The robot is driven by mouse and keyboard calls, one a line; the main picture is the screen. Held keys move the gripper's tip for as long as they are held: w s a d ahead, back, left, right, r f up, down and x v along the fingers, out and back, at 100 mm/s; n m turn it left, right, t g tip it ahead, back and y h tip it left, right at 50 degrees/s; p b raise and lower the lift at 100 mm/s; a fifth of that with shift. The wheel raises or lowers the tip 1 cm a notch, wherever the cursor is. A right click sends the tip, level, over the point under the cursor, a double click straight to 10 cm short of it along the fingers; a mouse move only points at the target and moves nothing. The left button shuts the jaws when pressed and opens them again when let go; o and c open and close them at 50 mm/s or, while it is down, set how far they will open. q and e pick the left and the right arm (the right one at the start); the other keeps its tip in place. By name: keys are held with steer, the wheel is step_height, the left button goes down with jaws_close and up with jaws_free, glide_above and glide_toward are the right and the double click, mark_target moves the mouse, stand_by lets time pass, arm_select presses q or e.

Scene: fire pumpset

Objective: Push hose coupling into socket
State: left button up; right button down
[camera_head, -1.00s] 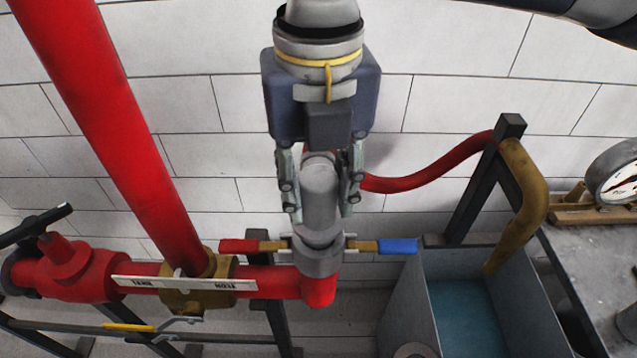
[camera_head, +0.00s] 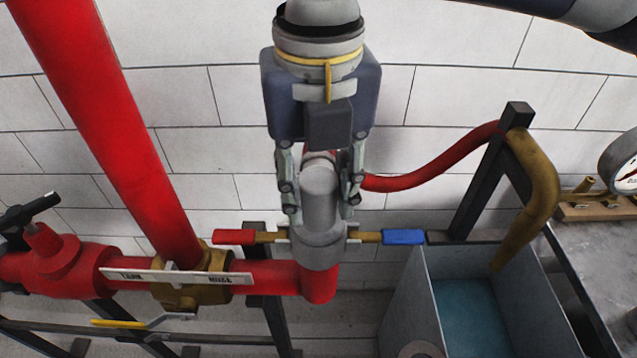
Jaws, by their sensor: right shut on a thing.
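The grey metal hose coupling (camera_head: 319,190) stands upright in the middle, with the red hose (camera_head: 430,172) running from behind it to the right. My right gripper (camera_head: 320,200) comes down from the top and is shut on the coupling, one finger on each side. Below it is the grey socket (camera_head: 317,250) on the end of the red pipe elbow (camera_head: 320,284). The coupling's lower end meets the socket; how deep it sits inside is hidden. A red lever (camera_head: 236,237) and a blue lever (camera_head: 402,237) stick out at the socket's sides. My left gripper is not in view.
A brass valve (camera_head: 190,283) with a white label bar and a red valve (camera_head: 55,265) sit on the pipe to the left. A tank with water (camera_head: 428,300), a black post (camera_head: 485,180), a brass spout (camera_head: 535,185) and a gauge (camera_head: 622,165) are at right.

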steer(key=c, duration=1)
jaws_free()
step_height(320, 180, up, 12)
steer(key=shift+s, duration=0.3)
